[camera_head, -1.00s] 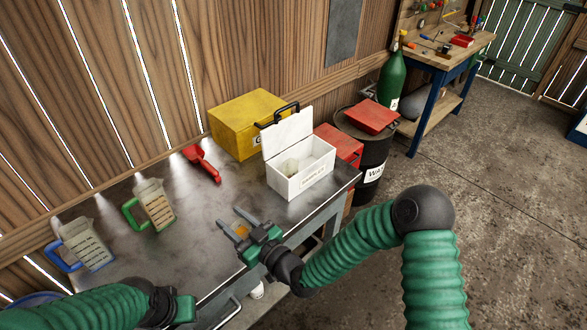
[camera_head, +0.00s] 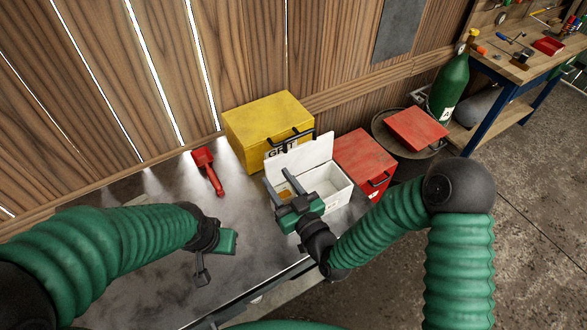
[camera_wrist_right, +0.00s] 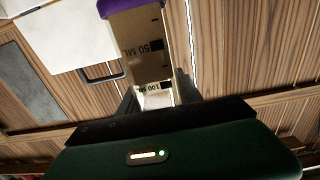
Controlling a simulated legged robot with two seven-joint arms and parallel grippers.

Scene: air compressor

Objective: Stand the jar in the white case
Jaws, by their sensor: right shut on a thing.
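The white case (camera_head: 331,201) stands on the bench with its lid (camera_head: 300,157) raised. My right gripper (camera_head: 284,187) is at the case's left side, near its opening. It is shut on the jar, seen as a small amber patch (camera_head: 285,194) between the fingers.
A yellow box (camera_head: 262,118) stands behind the case, and a red box (camera_head: 364,158) at its right. A red scoop (camera_head: 208,172) lies on the bench (camera_head: 165,195) to the left. A drum with a red box (camera_head: 417,128) on it stands beyond.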

